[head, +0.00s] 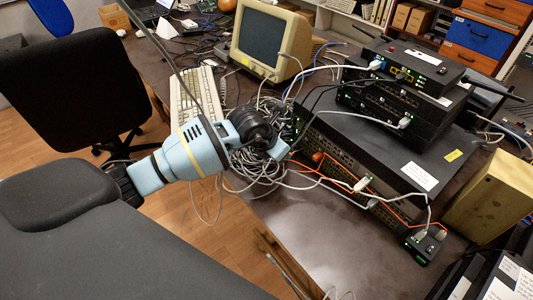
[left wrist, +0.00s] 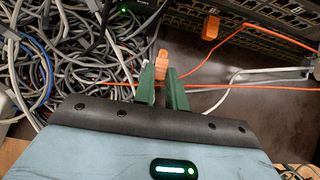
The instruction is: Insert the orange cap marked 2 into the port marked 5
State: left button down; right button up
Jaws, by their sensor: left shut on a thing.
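My left gripper (head: 287,148) is in front of the large black switch (head: 385,150), near its left end. In the left wrist view its green fingers (left wrist: 165,88) are shut on a small orange cap (left wrist: 161,66), whose far end sticks out past the fingertips. Another orange cap (left wrist: 210,28) sits at the switch's port face; it also shows in the head view (head: 318,156). I cannot read the marks on the caps or ports, so I cannot tell port 5. My right gripper is not in view.
A tangle of grey cables (head: 258,160) lies beside and below my gripper. Orange and grey cables run along the switch front to a small black box (head: 425,246). A beige monitor (head: 268,40) and keyboard (head: 195,95) stand behind. The tabletop in front of the switch is mostly clear.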

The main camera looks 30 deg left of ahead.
pick_arm(q)
jog(key=shift+w+d+r, duration=0.1)
jog(key=shift+w+d, duration=0.05)
jog(key=shift+w, duration=0.05)
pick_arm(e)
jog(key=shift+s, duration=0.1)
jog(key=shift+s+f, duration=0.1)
pick_arm(q)
jog(key=shift+w+d+f+b, duration=0.2)
jog(key=shift+w+b, duration=0.1)
jog(key=shift+w, duration=0.1)
jog(key=shift+w+d+f+b, duration=0.1)
jog(key=shift+w+d+b, duration=0.15)
jog(key=shift+w, duration=0.15)
jog(key=shift+w+d+b, duration=0.2)
jog(key=shift+w+b, duration=0.1)
jog(key=shift+w, duration=0.25)
jog(key=shift+w+d+b, duration=0.15)
jog(key=shift+w+b, duration=0.15)
jog(key=shift+w, duration=0.2)
jog(key=shift+w+d+r, duration=0.1)
jog(key=shift+w+r, duration=0.05)
jog(key=shift+w, duration=0.15)
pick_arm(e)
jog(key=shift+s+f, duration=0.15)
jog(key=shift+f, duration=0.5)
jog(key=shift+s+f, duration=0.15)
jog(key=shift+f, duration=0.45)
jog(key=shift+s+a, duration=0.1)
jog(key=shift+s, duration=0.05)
